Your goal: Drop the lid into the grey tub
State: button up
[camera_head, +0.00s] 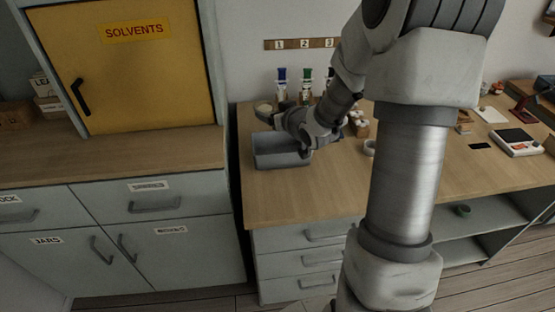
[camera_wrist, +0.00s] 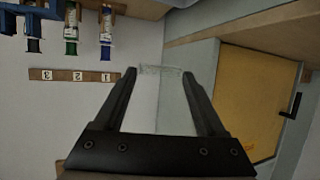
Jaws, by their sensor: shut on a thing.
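My gripper (camera_head: 268,112) reaches left over the back part of the grey tub (camera_head: 282,161), which stands on the wooden counter. In the wrist view, the fingers of my gripper (camera_wrist: 160,76) are apart with a pale, partly see-through thing between them, which I take to be the lid (camera_wrist: 162,100). In the head view, the pale lid (camera_head: 263,107) shows small at the fingertips, above the tub's back left corner. The tub is open on top. My wrist hides part of its back right side, and its floor is hard to see.
Markers in a rack (camera_head: 306,84) stand behind my gripper, under a numbered strip (camera_head: 299,44) on the wall. A yellow solvents cabinet (camera_head: 135,65) stands left. The counter in front of the tub is clear.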

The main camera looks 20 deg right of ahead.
jog(key=shift+n+y, duration=0.4)
jog(key=shift+y, duration=0.1)
jog(key=d+f+b, duration=0.1)
jog(key=f+b, duration=0.2)
jog(key=s+d+f+b, duration=0.1)
jog(key=d+f+b, duration=0.1)
jog(key=f+b, duration=0.1)
jog(key=s+d+f+b, duration=0.1)
jog(key=d+f+b, duration=0.1)
jog(key=f+b, duration=0.1)
jog(key=shift+s+d+f, duration=0.15)
jog(key=shift+d+f, duration=0.05)
jog(key=shift+r, duration=0.1)
jog(key=o, duration=1.4)
jog(key=shift+s, duration=0.1)
jog(key=p+v, duration=0.4)
jog(key=v, duration=1.3)
jog(key=shift+r, duration=0.15)
